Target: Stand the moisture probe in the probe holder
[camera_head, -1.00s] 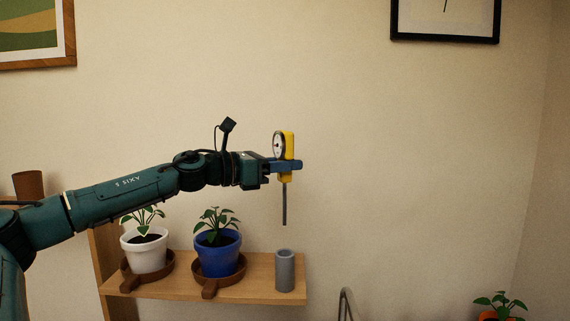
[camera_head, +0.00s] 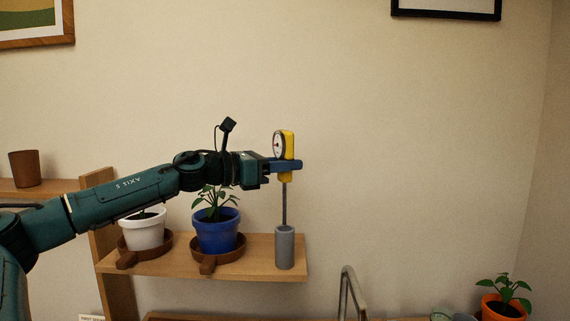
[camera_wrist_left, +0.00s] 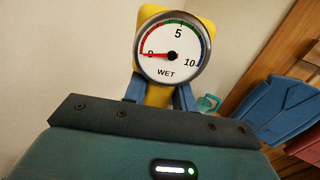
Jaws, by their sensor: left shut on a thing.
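The moisture probe (camera_head: 289,144) has a yellow body, a round dial and a thin grey rod pointing straight down. My left gripper (camera_head: 287,166) is shut on its yellow body. The probe holder (camera_head: 285,250), a grey upright cylinder, stands at the right end of the wooden shelf, directly below the probe. The rod's lower end meets the holder's top rim in the head view; I cannot tell whether the tip is inside the mouth. In the left wrist view the dial (camera_wrist_left: 172,52) faces me, with its red needle near 0. My right gripper is not in view.
On the shelf (camera_head: 262,264), a blue pot (camera_head: 216,236) and a white pot (camera_head: 143,233) with plants stand on brown saucers left of the holder. A grey arched tube (camera_head: 349,285) and an orange pot (camera_head: 500,309) are lower right. Air right of the holder is clear.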

